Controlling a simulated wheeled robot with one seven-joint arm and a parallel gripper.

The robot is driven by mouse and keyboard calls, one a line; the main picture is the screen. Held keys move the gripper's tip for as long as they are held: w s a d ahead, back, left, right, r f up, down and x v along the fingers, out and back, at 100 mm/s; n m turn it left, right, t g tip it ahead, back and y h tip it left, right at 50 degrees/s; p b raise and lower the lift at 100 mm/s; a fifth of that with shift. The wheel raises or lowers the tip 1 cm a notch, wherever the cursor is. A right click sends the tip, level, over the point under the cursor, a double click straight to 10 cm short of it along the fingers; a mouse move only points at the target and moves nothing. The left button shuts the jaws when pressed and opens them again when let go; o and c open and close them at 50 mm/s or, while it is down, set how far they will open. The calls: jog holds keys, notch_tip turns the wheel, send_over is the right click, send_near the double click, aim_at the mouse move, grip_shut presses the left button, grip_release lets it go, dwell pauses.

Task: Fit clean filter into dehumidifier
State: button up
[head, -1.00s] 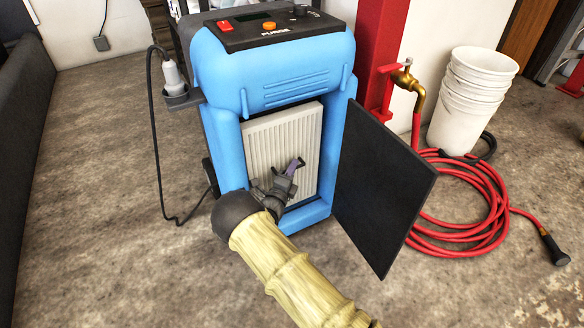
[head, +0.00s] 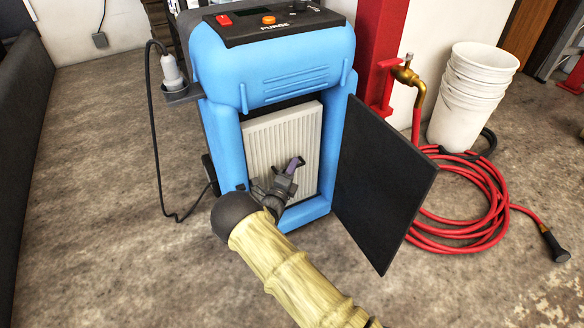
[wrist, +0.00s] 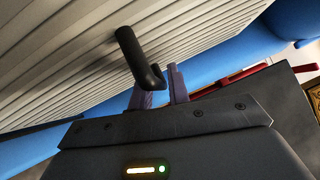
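The pale ribbed filter (head: 290,132) stands in the front opening of the blue dehumidifier (head: 268,70). A dark gap shows above its top edge; I cannot tell whether it is fully seated. The filter's black handle (wrist: 138,55) sticks out from its face in the wrist view. My gripper (head: 294,165) is in front of the filter's lower part. In the wrist view its two purple fingers (wrist: 160,86) are apart near the end of the handle, with a gap between handle and right finger. The handle partly hides the left finger. The black door panel (head: 382,185) is swung open to the right.
A red post (head: 378,60) with a brass tap (head: 405,75) stands right of the dehumidifier. A coiled red hose (head: 480,215) and stacked white buckets (head: 470,105) are farther right. A grey cable (head: 154,130) hangs at the left. The floor at left is clear.

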jog(key=o, duration=0.3)
